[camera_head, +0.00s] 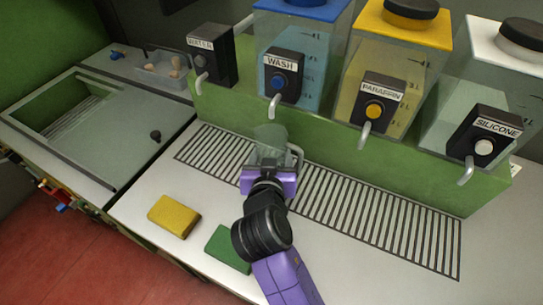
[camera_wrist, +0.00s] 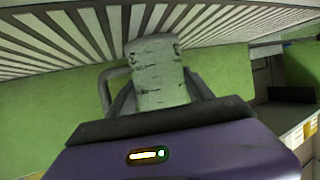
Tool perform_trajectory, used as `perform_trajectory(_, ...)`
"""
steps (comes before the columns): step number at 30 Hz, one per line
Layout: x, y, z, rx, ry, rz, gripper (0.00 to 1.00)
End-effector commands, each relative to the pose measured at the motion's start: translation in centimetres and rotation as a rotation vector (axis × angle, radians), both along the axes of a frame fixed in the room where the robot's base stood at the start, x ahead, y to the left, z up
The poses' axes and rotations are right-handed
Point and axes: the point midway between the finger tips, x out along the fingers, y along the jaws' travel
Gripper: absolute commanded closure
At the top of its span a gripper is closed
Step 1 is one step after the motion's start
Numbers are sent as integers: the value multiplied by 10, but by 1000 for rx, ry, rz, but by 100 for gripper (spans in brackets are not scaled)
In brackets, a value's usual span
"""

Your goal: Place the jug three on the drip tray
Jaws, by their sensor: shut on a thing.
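The jug (camera_head: 270,137) is a clear, greyish see-through vessel with a handle on its side. It also shows in the wrist view (camera_wrist: 158,75), between the fingers, with the handle at its left. My purple gripper (camera_head: 269,168) is shut on the jug, over the drip tray (camera_head: 375,225). The drip tray is a long slatted grille along the foot of the green dispenser stand; its slats also show in the wrist view (camera_wrist: 60,45). I cannot tell whether the jug touches the slats. My gripper hides the jug's lower part in the head view.
Dispensers with taps marked water (camera_head: 209,55), wash (camera_head: 284,77), paraffin (camera_head: 373,105) and silicone (camera_head: 484,138) stand behind the tray. A yellow sponge (camera_head: 174,216) and a green block (camera_head: 228,249) lie in front. A sink (camera_head: 85,120) is at left. The tray's right part is clear.

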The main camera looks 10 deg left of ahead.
Motion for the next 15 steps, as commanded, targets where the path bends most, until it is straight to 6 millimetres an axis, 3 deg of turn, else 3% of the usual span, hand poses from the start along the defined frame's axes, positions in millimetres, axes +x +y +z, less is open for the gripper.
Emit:
perform_trajectory(1,0,0,-3,0,0,0,82)
perform_trajectory(2,0,0,-3,0,0,0,38)
perform_trajectory(5,0,0,-2,0,0,0,18)
perform_trajectory(15,0,0,0,0,0,0,18)
